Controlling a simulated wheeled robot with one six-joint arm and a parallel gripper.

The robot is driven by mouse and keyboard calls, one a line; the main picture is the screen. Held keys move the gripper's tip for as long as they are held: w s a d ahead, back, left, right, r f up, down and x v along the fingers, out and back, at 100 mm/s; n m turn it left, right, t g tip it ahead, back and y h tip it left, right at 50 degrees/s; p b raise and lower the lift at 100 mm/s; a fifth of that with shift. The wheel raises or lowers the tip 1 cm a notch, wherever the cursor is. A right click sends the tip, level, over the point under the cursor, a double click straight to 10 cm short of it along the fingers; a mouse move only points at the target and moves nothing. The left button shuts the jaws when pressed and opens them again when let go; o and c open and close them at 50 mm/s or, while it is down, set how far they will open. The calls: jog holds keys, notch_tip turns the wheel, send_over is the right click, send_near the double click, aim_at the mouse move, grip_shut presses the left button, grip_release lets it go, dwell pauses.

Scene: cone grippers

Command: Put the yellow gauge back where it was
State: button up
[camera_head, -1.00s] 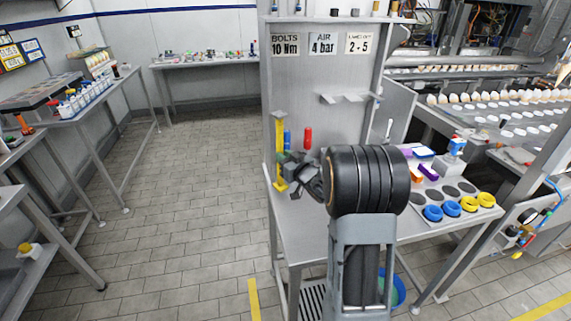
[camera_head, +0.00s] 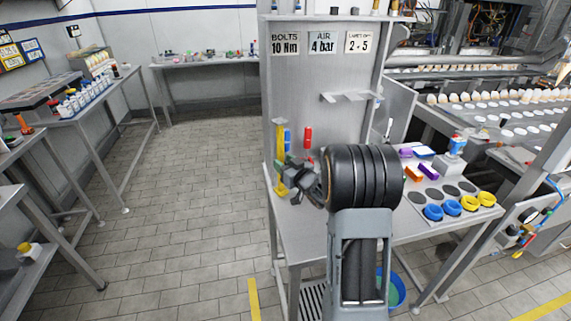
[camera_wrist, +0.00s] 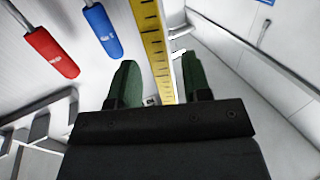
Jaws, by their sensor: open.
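The yellow gauge (camera_head: 280,145) is a tall, narrow yellow bar with dark marks. It stands upright at the left front of the grey panel, above the bench's left edge. In the wrist view the gauge (camera_wrist: 152,40) runs between the two green fingers. My gripper (camera_head: 283,171) is at the gauge's lower half; it also shows in the wrist view (camera_wrist: 160,70). The fingers are open, one on each side of the gauge, with gaps visible. The gauge's lower part is partly hidden by my gripper. I cannot tell what supports it.
A red handle (camera_head: 308,137) and a blue handle (camera_head: 287,138) hang close to the gauge. Yellow and blue rings (camera_head: 452,208) and small blocks sit on the bench's right. The bench's (camera_head: 300,231) front left is clear.

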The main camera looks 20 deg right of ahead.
jog(key=shift+r, duration=0.15)
jog(key=s+d+b, duration=0.1)
jog(key=s+d, duration=0.1)
jog(key=s, duration=0.9)
jog(key=s+a+m+g+h, duration=0.2)
jog(key=s+a+g+h, duration=0.1)
jog(key=s+a+g, duration=1.1)
jog(key=s+a, duration=0.1)
jog(key=s, duration=0.3)
jog(key=shift+f, duration=0.4)
